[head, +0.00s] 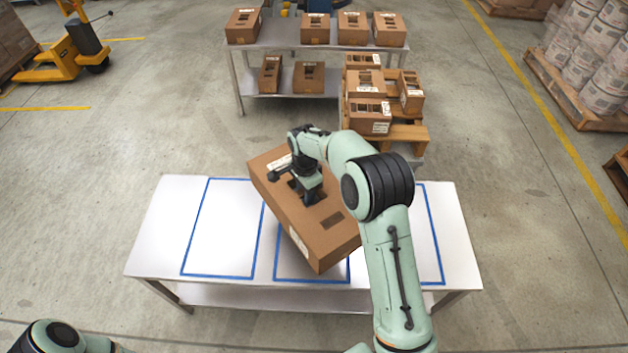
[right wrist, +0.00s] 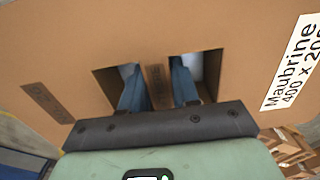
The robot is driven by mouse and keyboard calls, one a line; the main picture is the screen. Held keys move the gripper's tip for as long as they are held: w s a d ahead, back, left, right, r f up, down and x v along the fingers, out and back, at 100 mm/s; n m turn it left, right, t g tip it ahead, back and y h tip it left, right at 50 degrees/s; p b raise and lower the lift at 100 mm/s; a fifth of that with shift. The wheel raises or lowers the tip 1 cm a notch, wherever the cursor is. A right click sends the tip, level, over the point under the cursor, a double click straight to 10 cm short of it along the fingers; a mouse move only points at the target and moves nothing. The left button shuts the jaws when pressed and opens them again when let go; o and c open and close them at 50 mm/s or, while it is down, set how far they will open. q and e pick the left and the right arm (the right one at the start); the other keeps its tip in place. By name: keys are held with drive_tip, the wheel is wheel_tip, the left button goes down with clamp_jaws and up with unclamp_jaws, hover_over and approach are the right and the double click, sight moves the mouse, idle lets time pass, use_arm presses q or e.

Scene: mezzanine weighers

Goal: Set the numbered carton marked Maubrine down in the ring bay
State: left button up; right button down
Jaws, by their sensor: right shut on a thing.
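My right gripper (head: 306,190) is shut on a brown carton (head: 318,238), holding it by the bar between two hand slots in its top. In the right wrist view its fingers (right wrist: 158,92) reach into the slots, and the carton (right wrist: 60,40) carries a white label (right wrist: 292,70) reading "Maubrine". The carton is turned askew over the middle of a white table (head: 160,235); I cannot tell if it touches. Blue outlines mark a left bay (head: 222,230), a middle bay (head: 285,268) partly under the carton, and a right bay (head: 437,255) partly behind my arm. No ring mark shows. My left gripper is out of view.
Behind stands a grey rack (head: 285,42) with several cartons on two levels. More cartons sit on a wooden pallet (head: 410,130) at its right. A yellow pallet truck (head: 65,55) stands far left, and a pallet of white tubs (head: 590,50) far right. The left bay is empty.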

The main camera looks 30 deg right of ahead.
drive_tip(key=d+m, duration=0.1)
drive_tip(key=m, duration=0.1)
drive_tip(key=w+d+m, duration=0.1)
drive_tip(key=m, duration=0.1)
drive_tip(key=w+d+m, duration=0.1)
drive_tip(key=d+m, duration=0.1)
drive_tip(key=m, duration=0.1)
drive_tip(key=shift+w+f, duration=0.15)
drive_tip(key=shift+f, duration=0.2)
drive_tip(key=shift+f+b, duration=0.4)
drive_tip(key=shift+f, duration=1.05)
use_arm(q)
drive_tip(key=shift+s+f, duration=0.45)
use_arm(e)
drive_tip(key=shift+a, duration=0.1)
drive_tip(key=shift+f, duration=0.2)
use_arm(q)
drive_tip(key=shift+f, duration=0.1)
use_arm(e)
drive_tip(key=shift+w+a+f, duration=0.1)
drive_tip(key=shift+f, duration=0.6)
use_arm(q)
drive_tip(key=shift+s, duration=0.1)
